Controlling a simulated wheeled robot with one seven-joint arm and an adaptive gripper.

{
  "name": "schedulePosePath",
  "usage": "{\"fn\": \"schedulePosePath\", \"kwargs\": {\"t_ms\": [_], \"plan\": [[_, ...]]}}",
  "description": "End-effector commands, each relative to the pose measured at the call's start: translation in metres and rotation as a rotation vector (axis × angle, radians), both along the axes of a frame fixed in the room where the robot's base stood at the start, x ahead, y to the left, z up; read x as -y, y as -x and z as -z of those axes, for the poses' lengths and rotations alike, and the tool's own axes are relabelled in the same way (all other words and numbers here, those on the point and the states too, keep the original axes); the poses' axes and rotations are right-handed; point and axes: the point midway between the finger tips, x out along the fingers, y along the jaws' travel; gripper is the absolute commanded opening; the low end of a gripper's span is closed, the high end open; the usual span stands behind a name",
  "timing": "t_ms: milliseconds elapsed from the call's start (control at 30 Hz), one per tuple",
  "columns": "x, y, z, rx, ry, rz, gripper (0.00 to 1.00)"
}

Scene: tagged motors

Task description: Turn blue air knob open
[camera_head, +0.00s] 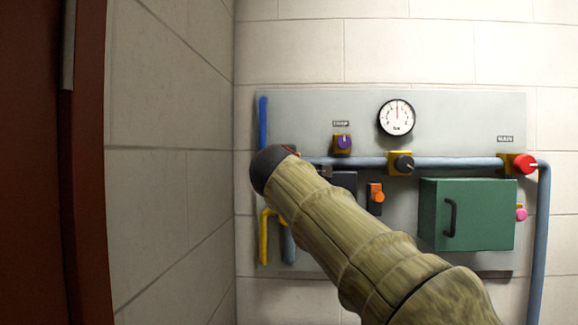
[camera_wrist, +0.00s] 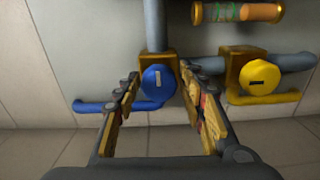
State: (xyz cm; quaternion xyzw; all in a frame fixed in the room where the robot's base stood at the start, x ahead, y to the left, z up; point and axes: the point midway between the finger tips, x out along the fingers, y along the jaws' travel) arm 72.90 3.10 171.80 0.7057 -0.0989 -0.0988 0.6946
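The blue knob (camera_wrist: 157,83) is round with a short pale mark that runs up and down in the wrist view. It sits on a brass-coloured valve block (camera_wrist: 158,58) on a grey-blue pipe. My gripper (camera_wrist: 160,77) is open, with one finger on each side of the blue knob. Gaps show between the fingers and the knob; I cannot tell how deep the fingertips reach. In the head view my arm hides the blue knob and the gripper. A blue pipe (camera_head: 263,122) shows at the panel's left there.
A yellow knob (camera_wrist: 259,77) on its own brass block stands close to the right finger. The panel (camera_head: 460,110) also carries a gauge (camera_head: 397,117), a purple knob (camera_head: 344,142), a black knob (camera_head: 404,163), a red knob (camera_head: 525,163) and a green box (camera_head: 480,213). A wall stands close at left.

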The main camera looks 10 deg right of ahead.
Motion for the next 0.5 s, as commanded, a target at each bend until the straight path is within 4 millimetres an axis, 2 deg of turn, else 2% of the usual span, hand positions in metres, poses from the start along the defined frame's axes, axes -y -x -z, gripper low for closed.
{"fn": "schedulePosePath", "kwargs": {"t_ms": [200, 500], "plan": [[0.0001, 0.0002, -0.0007, 0.001, 0.000, 0.000, 0.53], [-0.0006, 0.0021, -0.0014, 0.002, 0.001, -0.001, 0.53]]}}
